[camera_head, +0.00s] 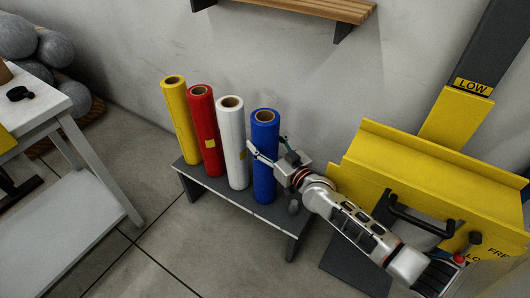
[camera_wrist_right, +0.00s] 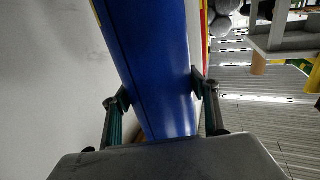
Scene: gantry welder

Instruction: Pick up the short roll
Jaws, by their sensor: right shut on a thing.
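Four rolls stand upright in a row on a low dark bench (camera_head: 218,190). The blue roll (camera_head: 264,180) is at the right end and looks like the short roll. My right gripper (camera_head: 267,149) reaches it from the right and is shut on it around its middle. In the right wrist view the blue roll (camera_wrist_right: 155,60) lies between the two fingers of my right gripper (camera_wrist_right: 160,90). Its lower end appears to be on the bench. My left gripper is not in view.
The white roll (camera_head: 231,150), red roll (camera_head: 205,135) and yellow roll (camera_head: 180,120) stand close to the left of the blue one. A wall is behind. A yellow machine (camera_head: 400,165) is at the right, a white table (camera_head: 70,170) at the left.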

